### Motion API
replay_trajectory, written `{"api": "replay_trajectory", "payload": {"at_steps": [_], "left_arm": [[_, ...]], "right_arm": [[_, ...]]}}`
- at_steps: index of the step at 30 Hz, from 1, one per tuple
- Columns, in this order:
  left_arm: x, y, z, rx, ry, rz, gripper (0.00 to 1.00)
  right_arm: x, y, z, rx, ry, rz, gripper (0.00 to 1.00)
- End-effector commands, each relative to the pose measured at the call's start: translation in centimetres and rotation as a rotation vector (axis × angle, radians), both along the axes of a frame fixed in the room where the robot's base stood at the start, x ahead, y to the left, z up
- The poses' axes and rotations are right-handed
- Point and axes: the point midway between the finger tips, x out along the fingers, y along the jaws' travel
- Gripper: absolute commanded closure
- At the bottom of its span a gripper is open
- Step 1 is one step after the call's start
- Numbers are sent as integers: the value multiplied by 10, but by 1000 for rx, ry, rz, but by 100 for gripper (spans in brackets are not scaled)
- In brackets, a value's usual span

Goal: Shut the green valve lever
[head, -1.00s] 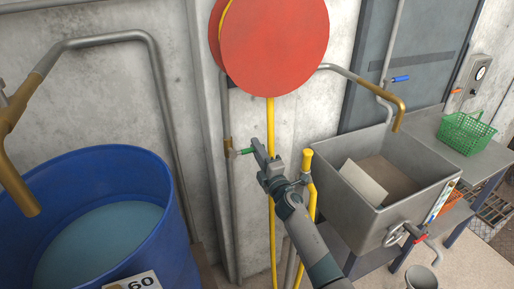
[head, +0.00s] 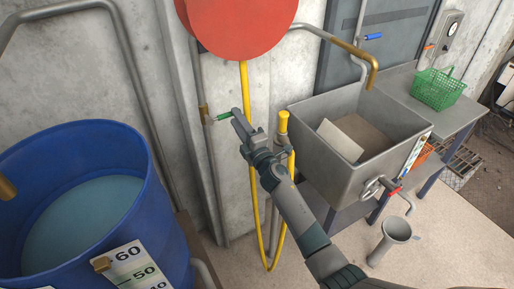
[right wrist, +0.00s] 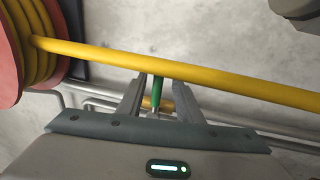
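The green valve lever (head: 222,117) sticks out to the right from a brass valve (head: 204,113) on a thin vertical wall pipe. My right gripper (head: 236,115) is at the free end of the lever. In the right wrist view, the lever (right wrist: 157,92) stands between the two fingers of my right gripper (right wrist: 158,98). The fingers are apart, with a gap on each side of the lever, so they are around it but not closed on it. My left gripper is not in view.
A yellow hose (head: 246,150) hangs from the red reel (head: 238,22) and crosses by the fingertips in the wrist view. A blue barrel (head: 150,215) of water stands left. A grey sink (head: 345,180) stands right, with a green basket (head: 438,88) beyond it.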

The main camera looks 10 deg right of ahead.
Motion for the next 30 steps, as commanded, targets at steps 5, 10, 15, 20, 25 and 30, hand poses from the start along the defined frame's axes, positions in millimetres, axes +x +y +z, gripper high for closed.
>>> {"api": "replay_trajectory", "payload": {"at_steps": [5, 10, 15, 20, 25, 30], "left_arm": [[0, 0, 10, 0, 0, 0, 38], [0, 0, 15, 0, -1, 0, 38], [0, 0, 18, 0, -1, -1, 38], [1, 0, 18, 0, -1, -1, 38], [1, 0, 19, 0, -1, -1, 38], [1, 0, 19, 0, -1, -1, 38]], "right_arm": [[-31, -10, -7, 1, 3, 0, 68], [-62, -20, -13, 1, 4, -1, 68], [-92, -30, -20, 2, 4, -1, 68], [-114, -37, -26, 2, 4, 0, 68], [-127, -41, -28, 1, 3, -1, 68], [-131, -42, -28, 1, 3, -1, 68]]}}
